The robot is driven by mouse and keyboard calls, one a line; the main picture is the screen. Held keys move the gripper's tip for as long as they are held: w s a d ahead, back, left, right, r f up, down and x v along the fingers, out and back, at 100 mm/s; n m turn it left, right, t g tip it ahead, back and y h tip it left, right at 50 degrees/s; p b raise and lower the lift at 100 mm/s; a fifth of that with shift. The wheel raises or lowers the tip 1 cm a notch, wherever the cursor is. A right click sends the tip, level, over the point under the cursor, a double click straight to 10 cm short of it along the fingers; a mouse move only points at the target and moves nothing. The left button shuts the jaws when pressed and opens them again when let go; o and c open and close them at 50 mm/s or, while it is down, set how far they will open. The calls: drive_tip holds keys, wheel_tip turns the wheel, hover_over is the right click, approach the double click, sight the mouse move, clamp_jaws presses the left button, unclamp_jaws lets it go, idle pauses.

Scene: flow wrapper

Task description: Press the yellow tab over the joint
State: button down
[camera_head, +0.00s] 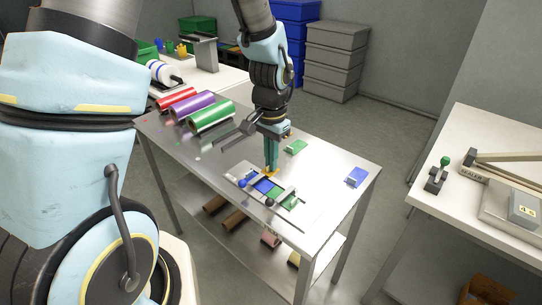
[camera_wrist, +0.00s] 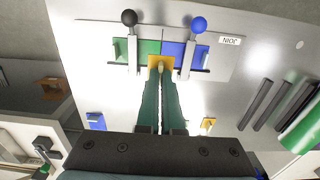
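The yellow tab (camera_wrist: 160,64) is at my fingertips in the wrist view, at the near edge of the splice plate. A small upright part of it shows between the two fingertips. My gripper (camera_wrist: 160,78) has its long green fingers close together, shut on that part. In the head view my gripper (camera_head: 271,169) points straight down, with a bit of the yellow tab (camera_head: 265,175) at its tips. The joint (camera_wrist: 162,46) is the line where the green film (camera_wrist: 149,47) and blue film (camera_wrist: 173,49) meet, just beyond the tab. The tab appears beside the joint's near end.
A black-knobbed clamp (camera_wrist: 131,45) crosses the green film and a blue-knobbed clamp (camera_wrist: 193,45) crosses the blue film. Red (camera_head: 176,98), purple (camera_head: 192,106) and green rolls (camera_head: 210,117) lie at the table's left. A green piece (camera_head: 296,147) and blue piece (camera_head: 357,177) lie apart on the table.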

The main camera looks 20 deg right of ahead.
sight(271, 190)
drive_tip(key=shift+f+b, duration=2.55)
drive_tip(key=shift+f, duration=0.75)
drive_tip(key=shift+f, duration=0.3)
drive_tip(key=c, duration=1)
unclamp_jaws()
drive_tip(key=shift+r, duration=0.15)
wheel_tip(271, 190, up, 11)
drive_tip(key=shift+f+b, duration=0.2)
drive_tip(key=shift+b, duration=0.35)
drive_tip(key=w+a+n+t, duration=0.1)
drive_tip(key=a+n, duration=1)
drive_tip(key=a, duration=1.4)
drive_tip(key=shift+a+f+t, duration=0.2)
drive_tip(key=shift+a+t, duration=0.1)
drive_tip(key=shift+a, duration=0.05)
